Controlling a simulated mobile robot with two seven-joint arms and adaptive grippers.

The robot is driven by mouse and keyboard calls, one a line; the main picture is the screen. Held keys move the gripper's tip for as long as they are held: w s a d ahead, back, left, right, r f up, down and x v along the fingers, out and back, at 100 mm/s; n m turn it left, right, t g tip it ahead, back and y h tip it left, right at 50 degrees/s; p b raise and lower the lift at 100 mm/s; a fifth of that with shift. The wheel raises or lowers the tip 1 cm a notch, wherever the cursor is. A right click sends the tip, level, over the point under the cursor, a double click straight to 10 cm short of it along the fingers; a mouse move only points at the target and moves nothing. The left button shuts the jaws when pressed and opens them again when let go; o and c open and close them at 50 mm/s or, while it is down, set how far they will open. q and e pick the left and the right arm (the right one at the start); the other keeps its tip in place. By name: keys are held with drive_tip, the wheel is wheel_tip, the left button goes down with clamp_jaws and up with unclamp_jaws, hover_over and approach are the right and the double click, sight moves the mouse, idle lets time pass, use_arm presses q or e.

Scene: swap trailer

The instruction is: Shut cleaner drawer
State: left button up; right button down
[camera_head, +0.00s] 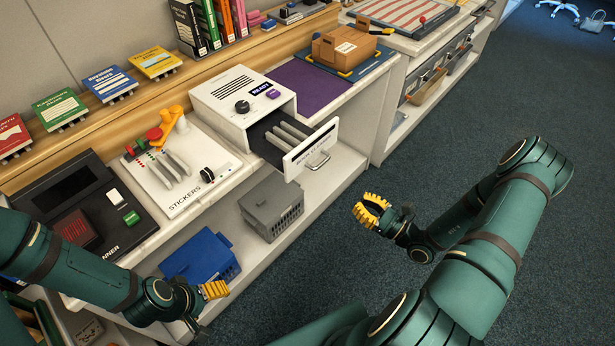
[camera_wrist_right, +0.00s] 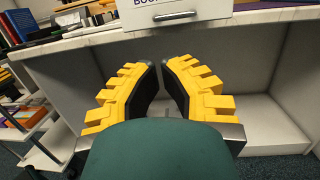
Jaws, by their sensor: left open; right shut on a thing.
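The white cleaner (camera_head: 240,103) stands on the counter with a "READY" label. Its drawer (camera_head: 312,150) is pulled out toward the aisle, showing a dark inside with several grey dividers. The drawer's white front has a metal handle (camera_head: 318,160); the handle also shows at the top of the right wrist view (camera_wrist_right: 175,16). My left gripper (camera_head: 214,290) is open, low near the blue crate, away from the drawer.
A grey crate (camera_head: 270,208) and a blue crate (camera_head: 203,258) sit on the lower shelf. A stickers panel (camera_head: 180,170) stands left of the cleaner, a purple mat (camera_head: 306,86) right of it. A brown box (camera_head: 343,47) is beyond. The carpet aisle is clear.

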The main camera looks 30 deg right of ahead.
drive_tip(key=d, duration=0.1)
drive_tip(key=b, duration=0.1)
approach(286, 144)
drive_tip(key=shift+m+t+h, duration=0.3)
drive_tip(key=shift+h, duration=0.1)
drive_tip(key=s+d+f, duration=0.2)
drive_tip(key=shift+s+d, duration=0.3)
drive_tip(key=shift+d, duration=0.1)
drive_tip(key=f+x, duration=0.1)
drive_tip(key=x, duration=0.4)
drive_tip(key=b+x, duration=0.1)
drive_tip(key=x, duration=0.4)
drive_tip(key=f+x, duration=0.1)
drive_tip(key=x, duration=0.4)
drive_tip(key=shift+w+f, duration=0.3)
drive_tip(key=shift+w, duration=0.2)
drive_tip(key=shift+r, duration=0.15)
drive_tip(key=shift+w, duration=0.1)
